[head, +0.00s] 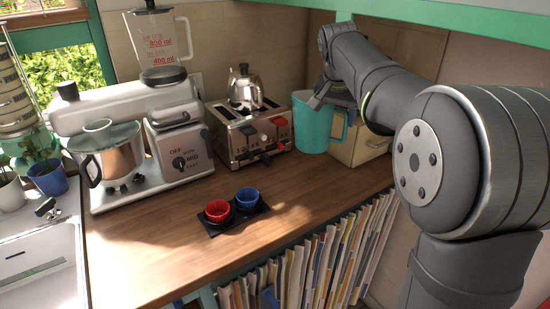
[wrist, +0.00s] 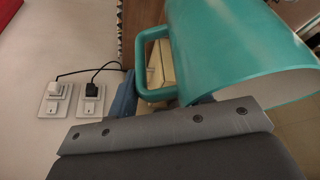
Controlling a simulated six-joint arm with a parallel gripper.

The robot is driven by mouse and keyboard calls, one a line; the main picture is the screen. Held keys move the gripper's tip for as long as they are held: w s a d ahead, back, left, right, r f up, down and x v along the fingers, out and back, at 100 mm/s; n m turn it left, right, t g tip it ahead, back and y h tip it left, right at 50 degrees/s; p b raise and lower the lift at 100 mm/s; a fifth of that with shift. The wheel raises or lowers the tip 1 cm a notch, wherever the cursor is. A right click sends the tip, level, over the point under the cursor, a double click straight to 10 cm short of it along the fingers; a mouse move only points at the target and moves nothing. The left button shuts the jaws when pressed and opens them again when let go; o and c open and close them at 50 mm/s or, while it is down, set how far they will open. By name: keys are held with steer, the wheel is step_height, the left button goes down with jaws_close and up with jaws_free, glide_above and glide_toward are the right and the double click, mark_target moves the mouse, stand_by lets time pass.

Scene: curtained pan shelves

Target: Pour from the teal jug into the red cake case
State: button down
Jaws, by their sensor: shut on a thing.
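The teal jug (head: 312,124) is at the back right of the counter, in front of a cream box, and looks close to upright. My gripper (head: 335,98) is at the jug's upper right and is shut on it. In the wrist view the jug (wrist: 235,48) fills the upper right, with its handle (wrist: 147,62) at my gripper (wrist: 163,98); the exact grip is partly hidden. Its contents are not visible. The red cake case (head: 217,213) sits in a dark tray (head: 236,222) near the counter's front edge, left of the jug and well apart from it.
A blue case (head: 247,199) sits beside the red one in the tray. A toaster (head: 246,135) with a kettle (head: 244,88) on it stands just left of the jug. A stand mixer (head: 140,140) is further left. Bare wooden counter (head: 310,180) lies between jug and tray.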

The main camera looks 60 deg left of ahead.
steer(key=s+d+f, duration=0.3)
steer(key=s+f, duration=0.4)
steer(key=s, duration=0.4)
steer(key=s+d+f, duration=0.3)
steer(key=s+f, duration=0.5)
steer(key=s, duration=0.3)
steer(key=shift+s+d, duration=0.25)
steer(key=shift+s, duration=0.1)
steer(key=shift+f, duration=0.1)
steer(key=a+r+n+t+h, duration=0.5)
steer(key=a+r+t, duration=0.1)
steer(key=a+t, duration=0.1)
steer(key=shift+s+a+n+h, duration=0.15)
steer(key=shift+a+n+h, duration=0.15)
steer(key=shift+a+n, duration=0.1)
steer(key=shift+a+r+t, duration=0.1)
steer(key=shift+r+t, duration=0.1)
steer(key=shift+t, duration=0.1)
stand_by(1.1)
